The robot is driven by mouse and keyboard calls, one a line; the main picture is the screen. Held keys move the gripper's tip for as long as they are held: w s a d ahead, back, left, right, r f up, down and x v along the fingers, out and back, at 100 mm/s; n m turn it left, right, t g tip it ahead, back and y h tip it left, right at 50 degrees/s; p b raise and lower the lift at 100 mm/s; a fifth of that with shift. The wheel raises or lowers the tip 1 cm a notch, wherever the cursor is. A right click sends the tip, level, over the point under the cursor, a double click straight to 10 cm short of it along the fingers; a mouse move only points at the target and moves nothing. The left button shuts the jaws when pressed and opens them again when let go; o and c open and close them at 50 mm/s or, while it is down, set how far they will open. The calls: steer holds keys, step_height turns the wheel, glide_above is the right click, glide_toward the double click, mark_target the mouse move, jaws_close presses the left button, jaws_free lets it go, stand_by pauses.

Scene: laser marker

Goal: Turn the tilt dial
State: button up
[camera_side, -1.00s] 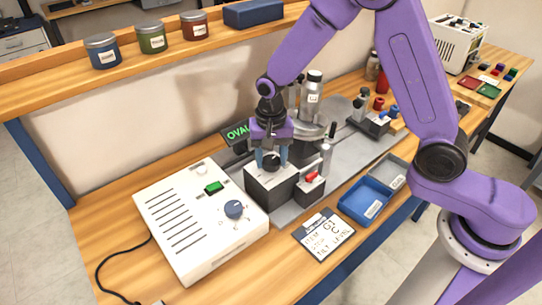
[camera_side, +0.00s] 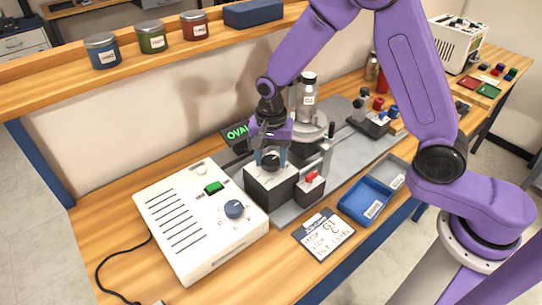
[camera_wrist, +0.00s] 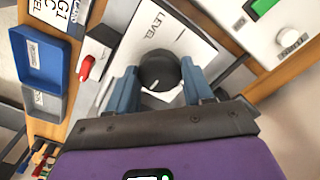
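The tilt dial (camera_side: 270,163) is a round black knob on top of a dark block with a pale face. In the wrist view the dial (camera_wrist: 159,68) has a light pointer line toward its lower left, and the word LEVEL is printed on the plate beside it. My gripper (camera_side: 270,158) points down over the dial. In the wrist view its two blue fingers (camera_wrist: 160,88) flank the dial and appear to press against its sides. A silver bottle (camera_side: 309,95) with a label stands upright on the fixture behind the block.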

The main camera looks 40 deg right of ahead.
steer(key=o, duration=0.3)
steer(key=shift+o, duration=0.2)
steer(key=shift+r, duration=0.1)
step_height(320, 180, up, 17)
steer(key=shift+r, duration=0.15)
stand_by(0.4)
step_height(320, 180, up, 7)
glide_above(271, 160)
stand_by(0.7)
